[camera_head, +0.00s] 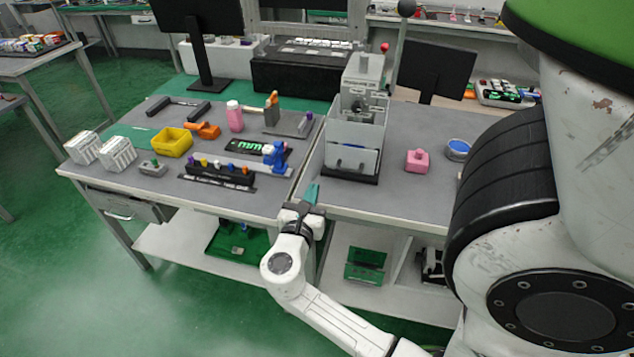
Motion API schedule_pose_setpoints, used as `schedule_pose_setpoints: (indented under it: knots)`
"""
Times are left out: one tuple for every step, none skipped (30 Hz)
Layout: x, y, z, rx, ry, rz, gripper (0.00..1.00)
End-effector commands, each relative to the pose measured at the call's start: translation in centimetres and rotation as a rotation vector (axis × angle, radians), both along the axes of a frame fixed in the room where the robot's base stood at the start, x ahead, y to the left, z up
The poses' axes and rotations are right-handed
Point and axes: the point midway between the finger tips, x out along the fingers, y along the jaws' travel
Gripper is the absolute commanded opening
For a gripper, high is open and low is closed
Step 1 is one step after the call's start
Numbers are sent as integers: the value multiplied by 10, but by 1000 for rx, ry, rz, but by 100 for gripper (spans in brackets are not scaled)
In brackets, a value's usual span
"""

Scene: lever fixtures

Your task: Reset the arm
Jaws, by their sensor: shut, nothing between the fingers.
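My arm reaches up from the bottom right, and my gripper (311,192) is at the front edge of the table, near the seam between the two table tops. The gripper is shut with nothing held, its teal fingertips pointing away over the edge. It is apart from the grey fixture (352,135), which stands just behind it to the right. A lever with a black ball (406,8) rises beside this fixture, and a small red knob (384,47) shows near its top.
On the left table are a yellow bin (172,142), a pink bottle (234,116), a black rack (217,177) and white blocks (118,153). On the right are a pink block (417,161) and a blue-topped round dish (458,149). Monitors stand behind. The right table's front is clear.

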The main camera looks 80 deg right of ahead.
Motion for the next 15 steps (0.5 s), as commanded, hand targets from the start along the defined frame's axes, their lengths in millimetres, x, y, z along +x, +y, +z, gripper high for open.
schedule_pose_setpoints:
  knots:
    - [1,7,-1,0,0,3,0]
    - [2,10,-1,0,1,2,0]
    - [2,14,-1,0,1,3,0]
    - [2,17,-1,0,1,2,0]
    - [2,18,0,-1,1,1,0]
    - [2,20,0,-1,1,1,0]
    - [3,21,0,-1,1,1,0]
    - [3,22,0,-1,0,1,0]
    - [3,23,0,-1,0,1,0]
    - [3,23,0,-1,0,1,0]
    - [3,23,0,-1,0,1,0]
    - [3,23,0,-1,0,0,0]
    - [3,23,0,-1,0,0,0]
    - [3,23,0,-1,0,0,0]
    - [3,23,0,2,-6,0,0]
